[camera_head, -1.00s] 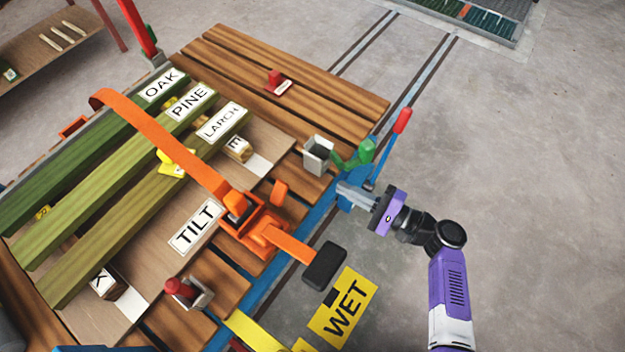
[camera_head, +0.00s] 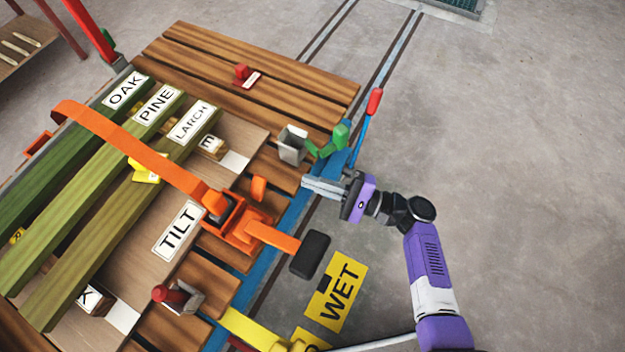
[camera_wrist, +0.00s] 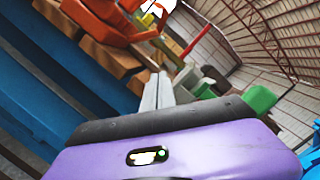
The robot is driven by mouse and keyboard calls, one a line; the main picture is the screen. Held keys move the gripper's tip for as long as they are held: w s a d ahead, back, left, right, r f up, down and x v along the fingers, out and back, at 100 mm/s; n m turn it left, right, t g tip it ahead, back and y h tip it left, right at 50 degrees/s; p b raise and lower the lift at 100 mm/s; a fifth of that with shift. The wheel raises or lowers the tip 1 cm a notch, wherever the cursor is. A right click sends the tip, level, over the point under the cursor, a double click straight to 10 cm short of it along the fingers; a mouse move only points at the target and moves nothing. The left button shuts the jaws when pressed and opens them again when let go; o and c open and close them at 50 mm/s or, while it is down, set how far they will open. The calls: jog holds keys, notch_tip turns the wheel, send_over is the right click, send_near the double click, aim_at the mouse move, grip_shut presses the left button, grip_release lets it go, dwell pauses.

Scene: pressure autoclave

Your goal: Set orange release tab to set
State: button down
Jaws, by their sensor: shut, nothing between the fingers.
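The orange release tab (camera_head: 259,188) stands up at the upper right of the orange ratchet buckle (camera_head: 238,235) on the strap. The buckle's orange lever with a black grip (camera_head: 310,254) sticks out to the right. My gripper (camera_head: 304,184) is shut and empty, to the right of the tab and apart from it, its fingers pointing left. In the wrist view the closed fingers (camera_wrist: 158,85) point up the picture. Orange parts of the buckle (camera_wrist: 103,25) show beyond them at the upper left; I cannot tell the tab apart there.
A green handle (camera_head: 338,140) and a grey bracket (camera_head: 293,145) stand just above my gripper. A red-tipped blue lever (camera_head: 373,103) rises behind. A red knob (camera_head: 172,295) sits lower left. The yellow WET sign (camera_head: 338,292) lies below. Floor to the right is clear.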

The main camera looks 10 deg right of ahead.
aim_at(266, 181)
jog(key=x, duration=0.7)
jog(key=shift+r, duration=0.15)
jog(key=shift+s+a+r+p, duration=0.65)
jog(key=shift+s+r+p, duration=0.1)
jog(key=shift+p, duration=0.1)
jog(key=shift+s+a+r, duration=0.35)
jog(key=shift+s+a, duration=0.05)
jog(key=shift+s, duration=0.1)
jog(key=shift+s+a+r+n, duration=0.1)
jog(key=shift+r+n, duration=0.2)
jog(key=shift+n, duration=0.5)
jog(key=shift+s+a+r+n+g, duration=0.2)
jog(key=shift+s+r+n+g, duration=0.15)
jog(key=shift+n, duration=0.65)
jog(key=shift+s+a+r, duration=0.2)
jog(key=shift+a+r, duration=0.05)
jog(key=shift+r, duration=0.15)
jog(key=shift+s+r, duration=0.1)
